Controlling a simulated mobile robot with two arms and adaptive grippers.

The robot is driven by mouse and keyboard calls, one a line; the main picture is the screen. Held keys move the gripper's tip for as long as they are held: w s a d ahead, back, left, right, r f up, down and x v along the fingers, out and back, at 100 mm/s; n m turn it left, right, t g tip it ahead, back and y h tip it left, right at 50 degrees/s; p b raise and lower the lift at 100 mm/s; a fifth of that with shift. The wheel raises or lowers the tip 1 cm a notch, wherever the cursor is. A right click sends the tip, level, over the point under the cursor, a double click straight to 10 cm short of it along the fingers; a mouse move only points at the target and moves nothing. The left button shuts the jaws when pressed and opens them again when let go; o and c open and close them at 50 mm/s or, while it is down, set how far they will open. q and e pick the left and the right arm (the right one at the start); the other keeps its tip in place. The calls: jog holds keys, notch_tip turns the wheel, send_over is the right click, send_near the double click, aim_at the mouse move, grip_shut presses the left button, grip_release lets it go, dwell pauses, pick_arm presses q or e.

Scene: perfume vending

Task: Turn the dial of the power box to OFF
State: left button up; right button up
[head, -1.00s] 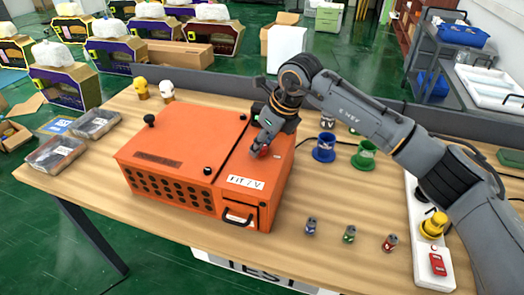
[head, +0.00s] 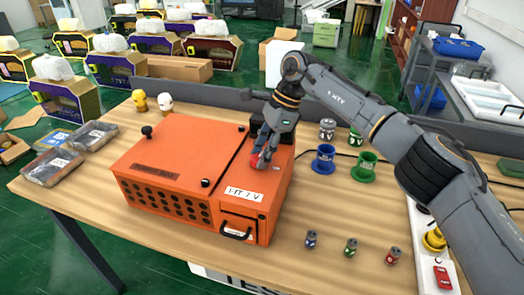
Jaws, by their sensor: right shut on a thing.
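The orange power box (head: 165,160) stands on the wooden table, with a white label and a black handle at its front right. The red dial (head: 254,171) is on the right part of its top and is mostly hidden behind the fingers. My right gripper (head: 262,160) reaches down from above and is shut on the dial. The dial's pointer and its OFF mark cannot be made out. My left gripper is not in view.
Blue (head: 323,162) and green (head: 362,168) cup-shaped holders stand right of the box. A white strip with a red switch (head: 441,278) lies at the right. Dark packages (head: 53,173) lie at the left.

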jog(key=shift+w+n+g, duration=0.1)
jog(key=shift+n+g, duration=0.3)
jog(key=shift+n, duration=0.7)
jog(key=shift+h, duration=0.3)
jog(key=o, duration=1.2)
jog(key=shift+r, duration=0.15)
jog(key=v, duration=0.7)
jog(key=shift+w, duration=0.1)
